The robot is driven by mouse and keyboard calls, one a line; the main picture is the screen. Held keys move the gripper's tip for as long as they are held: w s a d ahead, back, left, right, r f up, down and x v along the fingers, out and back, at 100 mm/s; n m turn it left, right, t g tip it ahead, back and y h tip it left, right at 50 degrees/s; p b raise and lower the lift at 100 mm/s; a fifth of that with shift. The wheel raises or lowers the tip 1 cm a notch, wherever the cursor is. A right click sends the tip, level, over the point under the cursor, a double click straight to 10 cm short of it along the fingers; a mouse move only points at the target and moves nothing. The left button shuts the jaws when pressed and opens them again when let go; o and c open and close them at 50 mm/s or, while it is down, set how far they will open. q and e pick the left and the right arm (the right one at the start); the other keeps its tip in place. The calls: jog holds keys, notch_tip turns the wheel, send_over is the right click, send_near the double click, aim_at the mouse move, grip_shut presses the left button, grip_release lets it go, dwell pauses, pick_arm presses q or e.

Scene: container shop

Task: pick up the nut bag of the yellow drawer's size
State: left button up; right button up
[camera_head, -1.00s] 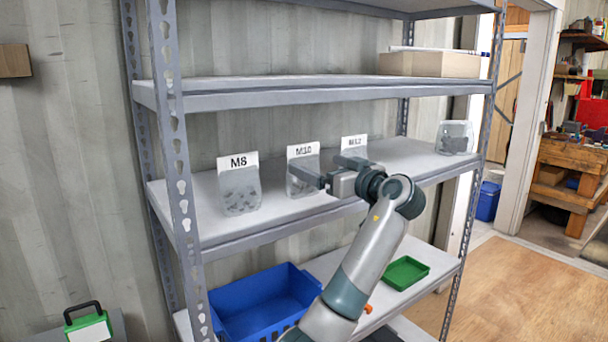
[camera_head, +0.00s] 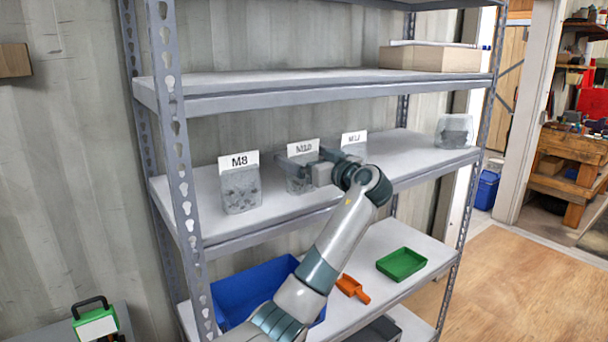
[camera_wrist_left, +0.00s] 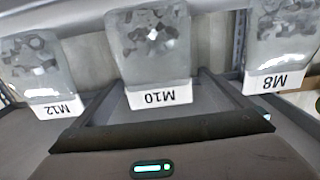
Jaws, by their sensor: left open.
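Three clear bags of grey nuts stand on the middle shelf (camera_head: 410,160) with white labels: the M8 bag (camera_head: 240,190), the M10 bag (camera_head: 298,186) and the M12 bag (camera_head: 355,150). My left gripper (camera_head: 303,159) is open and empty at the M10 bag, partly covering it. In the left wrist view the bags appear upside down. The M10 bag (camera_wrist_left: 152,50) is in the middle, between the open fingers (camera_wrist_left: 160,82); contact cannot be told. The M12 bag (camera_wrist_left: 35,65) and M8 bag (camera_wrist_left: 282,35) lie outside them. No yellow drawer shows. My right gripper is out of view.
Another clear container (camera_head: 454,131) stands at the shelf's right end. The upper shelf (camera_head: 300,86) runs above the bags. A blue bin (camera_head: 232,288), an orange scoop (camera_head: 352,288) and a green tray (camera_head: 402,263) are on the lower shelf. A perforated post (camera_head: 180,180) stands left of M8.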

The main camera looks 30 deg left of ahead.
aim_at(304, 153)
pick_arm(q)
jog(key=shift+w+a+r+p, duration=0.35)
jog(key=shift+w+a+p, duration=0.05)
jog(key=shift+a+p, duration=0.3)
jog(key=shift+p+x, duration=0.65)
jog(key=shift+x, duration=0.25)
jog(key=shift+w+a+f, duration=0.25)
jog(key=shift+w+a, duration=0.05)
jog(key=shift+a, duration=0.25)
jog(key=shift+c, duration=0.4)
jog(key=c, duration=1.5)
